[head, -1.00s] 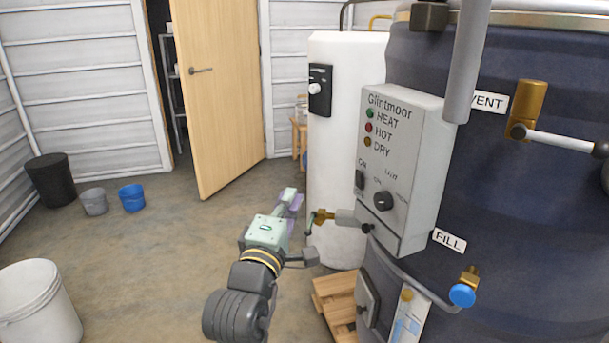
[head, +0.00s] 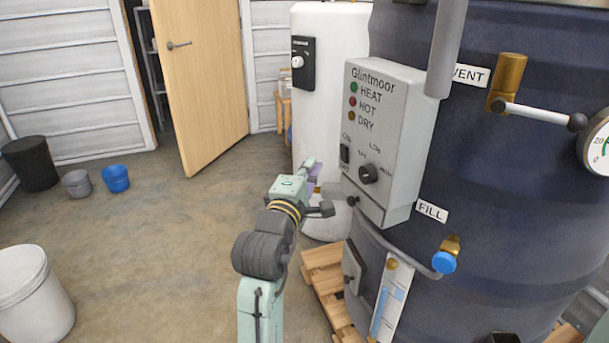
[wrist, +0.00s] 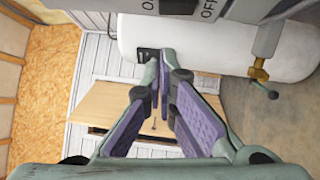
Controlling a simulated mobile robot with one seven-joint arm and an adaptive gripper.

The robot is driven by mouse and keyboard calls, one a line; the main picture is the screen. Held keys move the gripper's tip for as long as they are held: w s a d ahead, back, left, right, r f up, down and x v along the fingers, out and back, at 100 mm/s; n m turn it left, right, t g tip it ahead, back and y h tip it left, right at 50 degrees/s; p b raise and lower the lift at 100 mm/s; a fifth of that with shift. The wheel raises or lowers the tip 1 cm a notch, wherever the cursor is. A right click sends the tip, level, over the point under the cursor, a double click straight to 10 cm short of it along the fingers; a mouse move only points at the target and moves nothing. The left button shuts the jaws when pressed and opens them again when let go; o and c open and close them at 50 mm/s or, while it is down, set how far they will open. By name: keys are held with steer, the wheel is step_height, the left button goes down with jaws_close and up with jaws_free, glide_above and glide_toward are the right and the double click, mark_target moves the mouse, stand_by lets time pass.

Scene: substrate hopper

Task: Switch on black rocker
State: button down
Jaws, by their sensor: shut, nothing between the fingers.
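The black rocker (head: 345,153) is on the front of the light grey Glintmoor control box (head: 395,105), left of a round black knob (head: 368,174). Which way the rocker is tipped is too small to tell. My gripper (head: 314,168) is left of the box and slightly lower than the rocker in the head view, apart from it. In the wrist view my gripper (wrist: 161,58) has its purple-padded fingers meeting at the tips, with nothing between them.
The box is mounted on a large dark blue tank (head: 510,200) with a blue-capped FILL valve (head: 445,261). A white cylinder (head: 325,100) stands behind my gripper. A wooden pallet (head: 322,270) lies below.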

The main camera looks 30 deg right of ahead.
mark_target(344, 153)
steer(key=w+d+p, duration=0.1)
steer(key=d, duration=0.5)
steer(key=shift+w+d+r, duration=0.3)
steer(key=shift+r, duration=0.1)
steer(key=shift+r+p, duration=0.1)
steer(key=shift+p, duration=0.25)
steer(key=shift+d+m+y+p, duration=0.3)
steer(key=shift+d+p, duration=0.05)
steer(key=shift+p, duration=0.6)
steer(key=shift+r, duration=0.1)
